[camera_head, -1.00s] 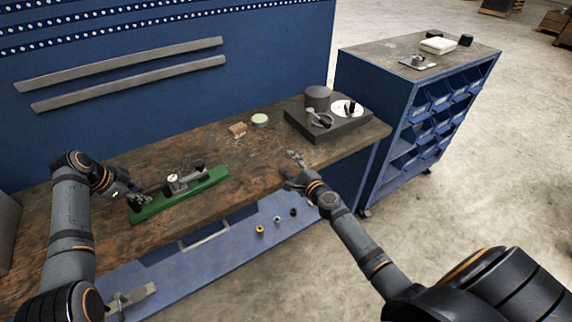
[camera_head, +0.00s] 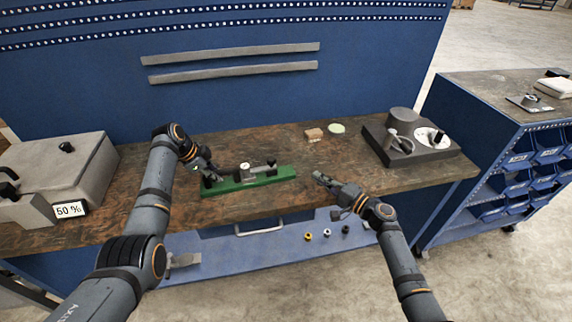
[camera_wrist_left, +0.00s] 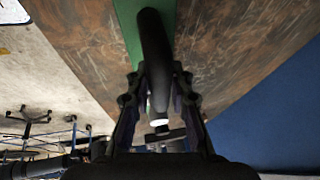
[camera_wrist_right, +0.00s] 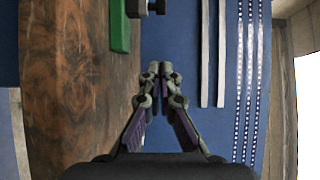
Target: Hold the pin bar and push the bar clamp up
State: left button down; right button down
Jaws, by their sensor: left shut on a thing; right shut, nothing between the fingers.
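A green base (camera_head: 255,184) lies on the wooden bench with a round white dial (camera_head: 244,167) and dark fittings on top; its corner shows in the right wrist view (camera_wrist_right: 120,25). My left gripper (camera_head: 207,180) is at the base's left end. In the left wrist view, its fingers (camera_wrist_left: 157,85) are shut on a dark round bar (camera_wrist_left: 154,45), likely the pin bar. A dark fitting (camera_head: 271,163) stands at the base's right end; I cannot tell whether it is the bar clamp. My right gripper (camera_head: 320,177) is shut and empty, right of the base and apart from it.
A grey box (camera_head: 60,165) with a "50 %" display is on the left. A dark block with a lever (camera_head: 425,140) is on the right. A small tan block (camera_head: 314,134) and a pale green disc (camera_head: 336,128) lie behind. The bench (camera_head: 350,160) between is clear.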

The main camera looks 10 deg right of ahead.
aim_at(281, 177)
pick_arm(q)
jog(key=shift+r, duration=0.1)
pick_arm(e)
jog(key=shift+a+r, duration=0.1)
jog(key=x, duration=0.9)
jog(key=shift+w+a+r, duration=0.1)
jog(key=shift+w+a, duration=0.05)
jog(key=shift+a, duration=0.1)
jog(key=a, duration=0.3)
jog(key=shift+w+a, duration=0.2)
jog(key=shift+w, duration=0.05)
jog(key=shift+a, duration=0.4)
jog(key=shift+a, duration=0.1)
pick_arm(q)
jog(key=shift+d, duration=0.1)
pick_arm(e)
jog(key=shift+a, duration=0.55)
jog(key=d, duration=0.4)
jog(key=shift+d, duration=0.25)
jog(key=v, duration=1)
jog(key=shift+a, duration=0.1)
